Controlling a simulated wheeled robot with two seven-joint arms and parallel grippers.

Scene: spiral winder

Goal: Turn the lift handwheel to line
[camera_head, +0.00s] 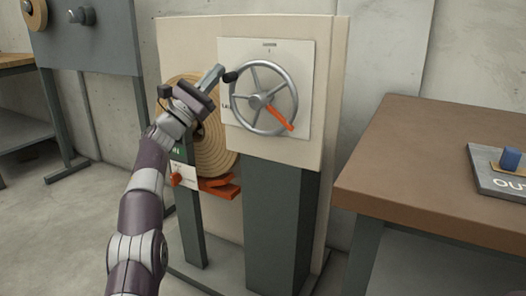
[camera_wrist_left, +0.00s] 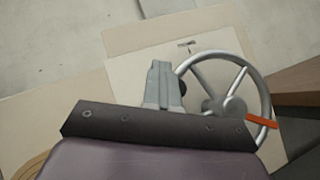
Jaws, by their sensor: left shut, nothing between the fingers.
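The handwheel (camera_head: 288,82) is a grey spoked ring on a pale square plate (camera_head: 304,50) on the front of a cream panel. An orange pointer (camera_head: 280,118) runs from its hub toward the lower right. A dark knob (camera_head: 231,77) sits at the rim's upper left. A small mark with a label (camera_head: 269,45) is above the wheel. My left gripper (camera_head: 218,72) is shut and empty, its tips just left of the knob; I cannot tell if they touch. In the left wrist view the gripper (camera_wrist_left: 160,72) partly hides the knob, beside the wheel (camera_wrist_left: 262,88). My right gripper is not in view.
A wound tan spiral disc (camera_head: 218,152) is behind my left wrist, with orange parts (camera_head: 218,187) below. A brown-topped table (camera_head: 430,160) stands at the right, bearing a grey board with a blue block (camera_head: 510,159). A grey panel stand (camera_head: 90,40) is at the back left.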

